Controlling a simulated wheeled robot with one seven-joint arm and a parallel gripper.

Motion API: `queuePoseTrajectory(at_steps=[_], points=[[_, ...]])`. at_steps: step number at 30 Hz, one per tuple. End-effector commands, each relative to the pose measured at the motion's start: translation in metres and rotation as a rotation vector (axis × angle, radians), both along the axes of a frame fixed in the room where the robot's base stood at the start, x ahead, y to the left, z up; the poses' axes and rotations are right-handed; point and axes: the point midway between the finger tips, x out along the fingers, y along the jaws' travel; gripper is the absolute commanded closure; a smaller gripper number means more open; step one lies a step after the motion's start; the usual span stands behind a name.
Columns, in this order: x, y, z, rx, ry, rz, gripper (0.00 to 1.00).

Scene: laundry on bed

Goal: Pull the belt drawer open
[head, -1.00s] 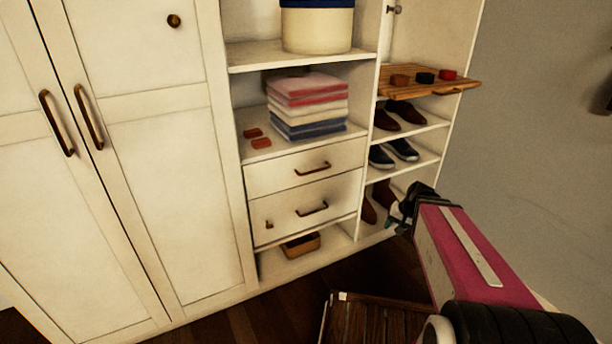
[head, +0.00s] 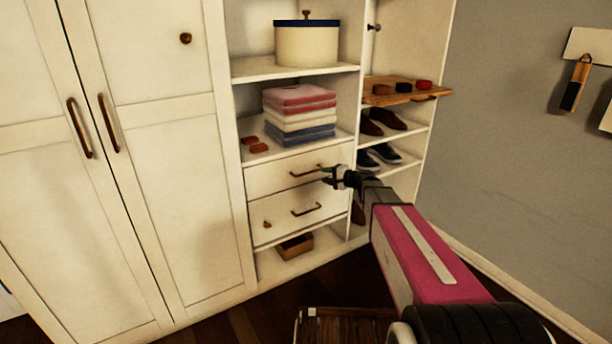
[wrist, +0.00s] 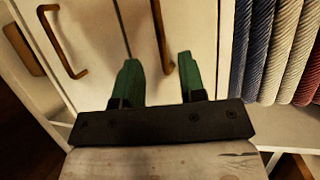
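Two white drawers sit in the middle column. The upper drawer (head: 272,179) and lower drawer (head: 280,212) both look shut; no label shows which is the belt drawer. My gripper (head: 327,175) is in front of the right part of the upper drawer, by its bronze handle (head: 305,173). In the wrist view my gripper's green fingers (wrist: 158,65) are spread apart. The upper handle (wrist: 162,35) shows between them in the picture, nearer the right finger; I cannot tell whether they touch. The lower handle (wrist: 62,42) is off to the left there.
Folded towels (head: 300,115) and two small reddish items (head: 255,145) lie above the drawers. A wooden board (head: 440,93) with dark and red round items juts out at right, above shoes (head: 387,155). A basket (head: 295,246) sits below. A slatted wooden piece (head: 345,325) is on the floor.

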Motion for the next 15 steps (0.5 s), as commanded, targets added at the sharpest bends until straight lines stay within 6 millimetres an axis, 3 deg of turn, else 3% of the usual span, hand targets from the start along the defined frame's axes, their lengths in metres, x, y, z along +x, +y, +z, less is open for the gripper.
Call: queuePoseTrajectory(at_steps=[15], points=[[0.045, 0.069, -0.017, -0.003, 0.001, 0.001, 0.63]])
